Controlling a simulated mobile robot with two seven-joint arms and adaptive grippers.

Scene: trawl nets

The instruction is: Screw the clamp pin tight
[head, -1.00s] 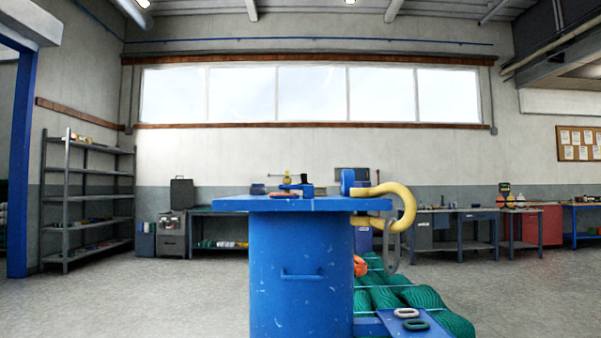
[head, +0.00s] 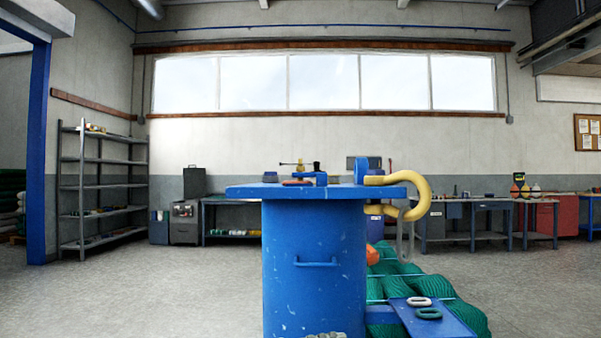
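A blue drum-shaped stand (head: 312,265) with a flat blue top (head: 300,191) is in front of me. A large yellow shackle (head: 417,190) lies at the right end of the top, its bow sticking out past the edge. A blue round piece (head: 361,170) stands at its inner end; I cannot tell whether it is the clamp pin. A grey link (head: 404,240) hangs below the shackle. A small blue fixture (head: 313,178) with a thin bar and brass-coloured part (head: 300,167) stands mid-top. Neither gripper can be made out.
Green netting (head: 455,310) lies on the floor at right. A blue plate (head: 440,322) there holds a pale ring (head: 419,301) and a green ring (head: 428,313). Shelves (head: 102,190) and benches line the back. A grey object at the bottom edge is cut off.

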